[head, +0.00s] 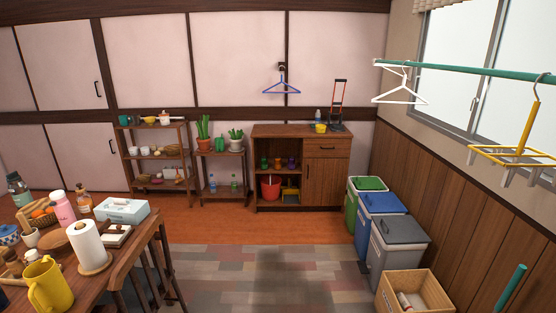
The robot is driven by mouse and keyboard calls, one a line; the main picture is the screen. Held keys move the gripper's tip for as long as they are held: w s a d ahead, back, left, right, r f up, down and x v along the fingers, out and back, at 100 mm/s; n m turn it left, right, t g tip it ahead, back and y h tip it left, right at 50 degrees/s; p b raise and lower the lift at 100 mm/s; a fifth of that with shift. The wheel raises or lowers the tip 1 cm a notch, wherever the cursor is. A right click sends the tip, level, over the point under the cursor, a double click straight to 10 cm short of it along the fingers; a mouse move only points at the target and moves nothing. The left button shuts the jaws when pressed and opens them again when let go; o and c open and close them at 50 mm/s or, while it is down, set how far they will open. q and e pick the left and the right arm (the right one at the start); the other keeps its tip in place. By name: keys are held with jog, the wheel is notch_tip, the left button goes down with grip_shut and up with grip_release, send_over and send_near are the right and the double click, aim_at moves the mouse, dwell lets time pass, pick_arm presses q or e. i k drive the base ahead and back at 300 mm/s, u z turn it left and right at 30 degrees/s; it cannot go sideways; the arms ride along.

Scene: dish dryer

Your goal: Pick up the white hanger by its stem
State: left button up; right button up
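The white hanger (400,98) hangs from the green horizontal pole (465,70) at the upper right, near the wall corner. Its hook and short stem are at the top, close to the pole's far end, and its triangular body hangs below. A blue hanger (282,86) hangs on the far wall cabinet, left of the white one. Neither of my grippers shows in the head view.
A yellow hanging rack (515,152) hangs on the near part of the pole. Green, blue and grey bins (398,240) and a wooden box (415,293) stand along the right wall. A cluttered table (130,262) is at the left. The middle floor is clear.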

aim_at(373, 100)
jog(key=z, duration=0.1)
jog(key=i, duration=2)
jog(key=z, duration=1.3)
jog(key=i, duration=1.2)
jog(key=z, duration=1.05)
jog(key=i, duration=0.25)
jog(key=z, duration=0.2)
